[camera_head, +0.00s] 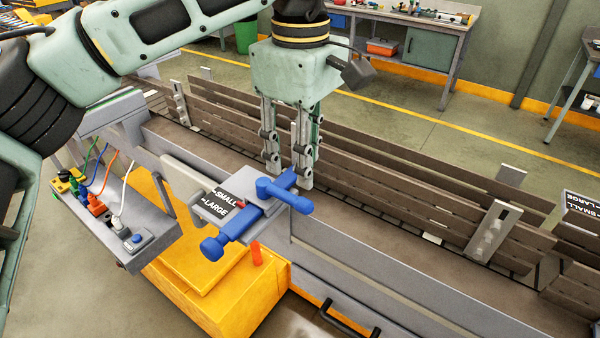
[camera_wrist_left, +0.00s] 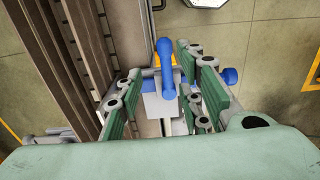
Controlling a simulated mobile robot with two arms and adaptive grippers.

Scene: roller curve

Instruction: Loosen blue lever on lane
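The blue lever (camera_head: 285,195) sits on top of a grey bracket on the lane's near rail. A blue bar (camera_head: 232,228) with a round knob at its lower left end runs through the bracket below the lever. My left gripper (camera_head: 289,180) points down just behind the lever, its fingers apart and nothing seen clamped between them. In the left wrist view the lever (camera_wrist_left: 166,68) shows between the two open green-padded fingers, without clear contact. A plate reading SMALL and LARGE (camera_head: 220,203) lies beside the bracket. My right gripper is not in view.
The lane (camera_head: 400,205) has brown slatted guides and grey rails running to the right. A yellow box (camera_head: 215,285) stands below the bracket. A grey panel with plugs and coloured cables (camera_head: 118,225) is at left. Open floor lies beyond the lane.

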